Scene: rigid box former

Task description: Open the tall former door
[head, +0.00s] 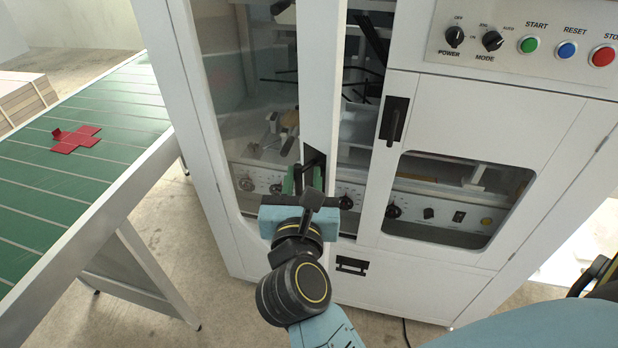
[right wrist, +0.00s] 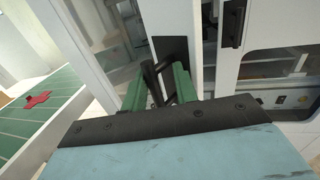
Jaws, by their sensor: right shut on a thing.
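The tall former door (head: 320,90) is a glazed panel in a white frame on the left of the machine's front. It stands partly open: a gap beside its right-hand stile shows the machine's inside. Its black handle (head: 314,158) sits in a dark recess low on that stile. My right gripper (head: 303,178) is shut on this handle. In the right wrist view the green fingers (right wrist: 162,88) lie either side of the black handle (right wrist: 150,74), and the door stile (right wrist: 176,18) rises behind. My left gripper is not in view.
A green-topped conveyor table (head: 75,185) with a flat red cross-shaped blank (head: 75,139) stands left of the machine. A smaller closed door (head: 470,125) with a black handle (head: 393,121) is right of the gap, below the control panel (head: 525,35). Open floor shows between table and machine.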

